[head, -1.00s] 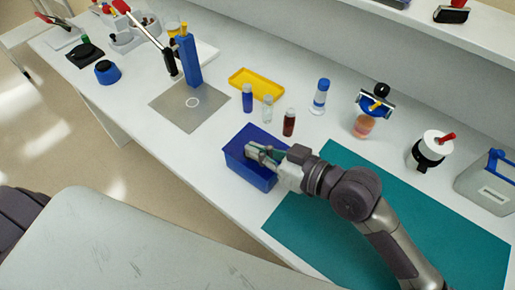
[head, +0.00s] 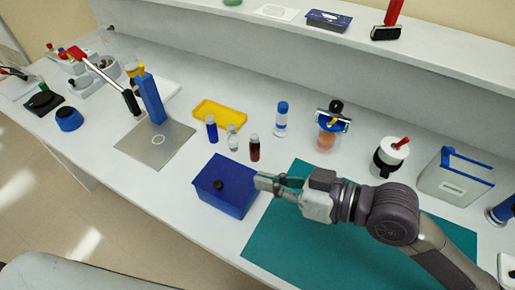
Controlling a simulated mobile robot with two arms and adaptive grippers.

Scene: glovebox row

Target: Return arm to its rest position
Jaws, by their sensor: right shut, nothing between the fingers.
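My right gripper (head: 268,184) is at the right side of the blue box (head: 222,190). Its fingers are together with nothing seen between them. The fingertips are close to the box's right edge; I cannot tell whether they touch it. My right arm comes in from the lower right, over the teal mat (head: 283,235). My left gripper is not in view.
Several small vials, among them a dark red one (head: 254,148), stand behind the box. A yellow tray (head: 219,114), a metal plate (head: 165,152) with a blue post (head: 152,100), and a grey bin (head: 455,178) stand on the white bench. A shelf runs along the back.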

